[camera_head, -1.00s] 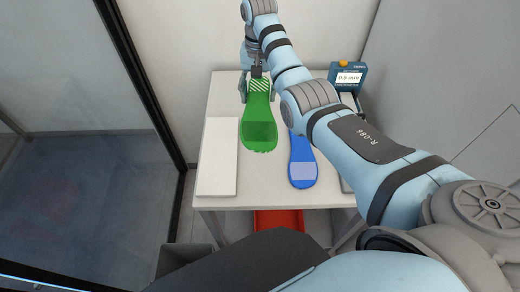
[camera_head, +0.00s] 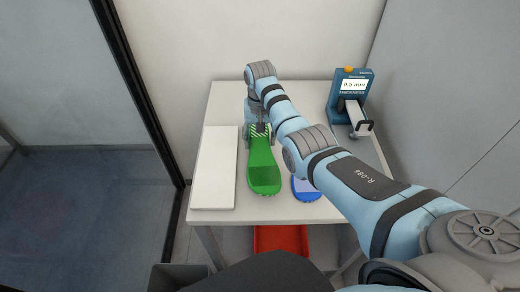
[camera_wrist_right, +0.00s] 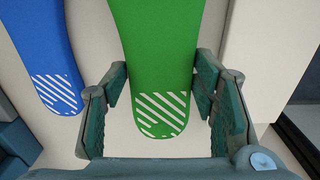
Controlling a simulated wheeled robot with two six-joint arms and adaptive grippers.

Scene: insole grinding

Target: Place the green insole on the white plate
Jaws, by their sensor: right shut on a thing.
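The green insole (camera_head: 264,170) is at the middle of the table, just right of the white plate (camera_head: 215,168) and apart from it in the head view. My right gripper (camera_head: 257,131) is shut on its striped far end. In the right wrist view, the fingers (camera_wrist_right: 160,88) flank both sides of the green insole (camera_wrist_right: 158,45). The white plate (camera_wrist_right: 263,55) is at the right there. I cannot tell whether the insole is clear of the table. My left gripper is not in view.
A blue insole (camera_head: 306,191) lies right of the green one, partly hidden by my right arm. A blue gauge reading 0.5 mm (camera_head: 352,92) stands at the table's back right. A red bin (camera_head: 280,240) is below the front edge. The back left tabletop (camera_head: 232,100) is clear.

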